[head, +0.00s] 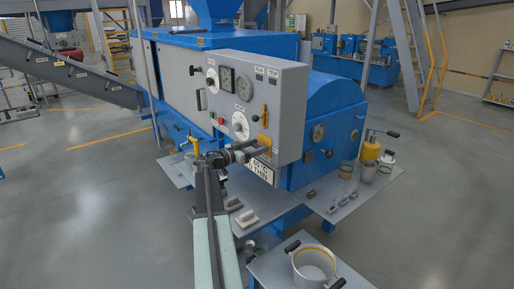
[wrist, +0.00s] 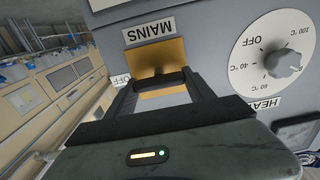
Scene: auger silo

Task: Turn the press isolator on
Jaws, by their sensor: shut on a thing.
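The press isolator is on the grey control panel (head: 290,95). Its yellow plate (wrist: 155,52) sits beside a MAINS label (wrist: 149,30) in the wrist view, and an OFF label (wrist: 120,80) is partly hidden by my finger. My gripper (wrist: 161,80) reaches the plate with a finger on either side of its middle, shut on the isolator handle. The handle itself is mostly hidden between the fingertips, so its angle is hard to tell. In the head view my gripper (head: 264,150) is at the panel's lower edge, in front of the yellow plate.
A white heat dial (wrist: 283,62) with a knob is close to my gripper. A shelf (head: 335,190) under the press holds a yellow bottle (head: 370,150) and cups. A pot (head: 313,264) stands at the front right. Open floor lies to the left.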

